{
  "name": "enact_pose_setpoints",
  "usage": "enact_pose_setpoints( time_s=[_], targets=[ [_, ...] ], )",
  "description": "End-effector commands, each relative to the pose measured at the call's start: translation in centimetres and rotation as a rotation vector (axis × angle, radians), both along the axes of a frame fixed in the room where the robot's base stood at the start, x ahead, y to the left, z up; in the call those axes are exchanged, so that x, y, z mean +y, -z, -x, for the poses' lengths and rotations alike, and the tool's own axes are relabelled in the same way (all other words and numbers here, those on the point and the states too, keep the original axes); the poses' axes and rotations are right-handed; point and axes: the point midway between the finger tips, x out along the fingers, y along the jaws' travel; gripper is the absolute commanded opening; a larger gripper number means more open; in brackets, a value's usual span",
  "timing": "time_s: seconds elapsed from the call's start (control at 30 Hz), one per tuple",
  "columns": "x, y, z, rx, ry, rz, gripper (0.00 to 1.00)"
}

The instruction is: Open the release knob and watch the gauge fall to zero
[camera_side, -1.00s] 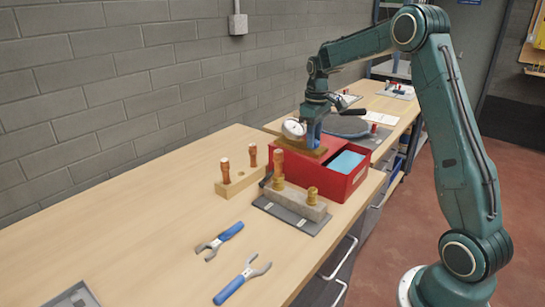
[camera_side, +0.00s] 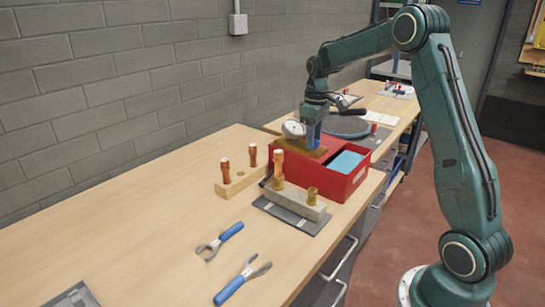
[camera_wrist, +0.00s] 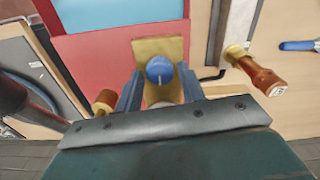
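The blue release knob (camera_wrist: 160,70) shows in the wrist view, over a brass-brown base block (camera_wrist: 158,48). My gripper (camera_wrist: 160,90) is around it, one finger on each side, with gaps between the knob and the fingers. The round white gauge (camera_side: 293,129) is just left of my gripper. Its needle and reading are too small to make out.
The red box (camera_side: 352,187) with a blue item inside stands close in front. A grey block (camera_side: 295,203) with copper fittings and a wooden stand (camera_side: 238,182) with copper pieces are nearer. Blue-handled tools (camera_side: 232,288) lie at the front. The bench's left side is mostly clear.

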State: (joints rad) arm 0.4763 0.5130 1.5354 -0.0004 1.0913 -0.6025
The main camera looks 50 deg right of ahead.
Motion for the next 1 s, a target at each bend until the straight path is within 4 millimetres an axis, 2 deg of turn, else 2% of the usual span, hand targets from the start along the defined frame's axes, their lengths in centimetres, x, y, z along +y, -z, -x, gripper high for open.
enact_pose_setpoints(
  time_s=[0.17,0.37,0.8,1.0],
  targets=[
    [0.0,-0.6,0.0,0.000,0.001,0.000,0.39],
    [0.0,-2.5,0.0,-0.002,0.001,0.001,0.39],
    [0.0,-9.8,-0.1,-0.003,0.000,0.002,0.39],
    [0.0,-12.3,-0.1,-0.003,0.000,0.002,0.39]
  ],
)
